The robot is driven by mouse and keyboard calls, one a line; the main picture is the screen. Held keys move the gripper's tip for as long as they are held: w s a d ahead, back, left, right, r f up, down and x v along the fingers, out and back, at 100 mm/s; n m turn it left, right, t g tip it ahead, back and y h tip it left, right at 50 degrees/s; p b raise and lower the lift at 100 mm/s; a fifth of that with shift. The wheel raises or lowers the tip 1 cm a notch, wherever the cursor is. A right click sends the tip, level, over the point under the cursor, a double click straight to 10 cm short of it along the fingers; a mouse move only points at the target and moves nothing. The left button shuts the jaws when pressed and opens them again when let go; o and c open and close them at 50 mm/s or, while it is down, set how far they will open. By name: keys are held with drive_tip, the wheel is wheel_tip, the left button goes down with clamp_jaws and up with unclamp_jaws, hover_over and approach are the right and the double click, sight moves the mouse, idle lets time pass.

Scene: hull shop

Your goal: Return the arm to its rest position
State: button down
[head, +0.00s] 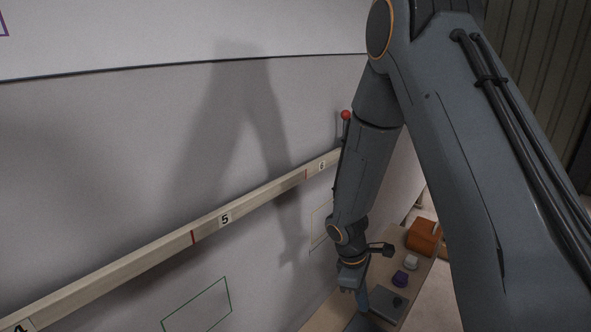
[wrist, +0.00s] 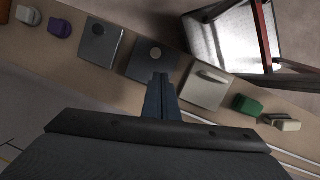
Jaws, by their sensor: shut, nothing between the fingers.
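My arm reaches down from the top right in the head view, bent at the elbow. My gripper (head: 362,300) hangs at its lower end, above a narrow wooden shelf beside the pale hull wall (head: 110,170). In the wrist view my gripper (wrist: 162,78) shows its two fingers together, shut and empty.
The shelf (wrist: 130,22) holds a dark grey plate (wrist: 100,42), a pale box (wrist: 207,90), a purple piece (wrist: 60,28) and a green piece (wrist: 247,104). An orange block (head: 423,236) sits farther along. A numbered wooden rail (head: 260,198) crosses the wall. A red-framed metal stand (wrist: 228,40) stands beyond the shelf.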

drive_tip(key=s+r+m+t+y, duration=0.1)
drive_tip(key=s+r+m, duration=0.4)
drive_tip(key=r, duration=0.3)
drive_tip(key=s+r+m+t+y+b, duration=0.1)
drive_tip(key=s+r+m+y, duration=0.1)
drive_tip(key=s+r+m, duration=0.4)
wheel_tip(320, 180, up, 2)
drive_tip(key=shift+s+r+m+b, duration=0.2)
drive_tip(key=shift+s+m+b, duration=0.1)
drive_tip(key=shift+m, duration=0.5)
drive_tip(key=shift+d, duration=0.1)
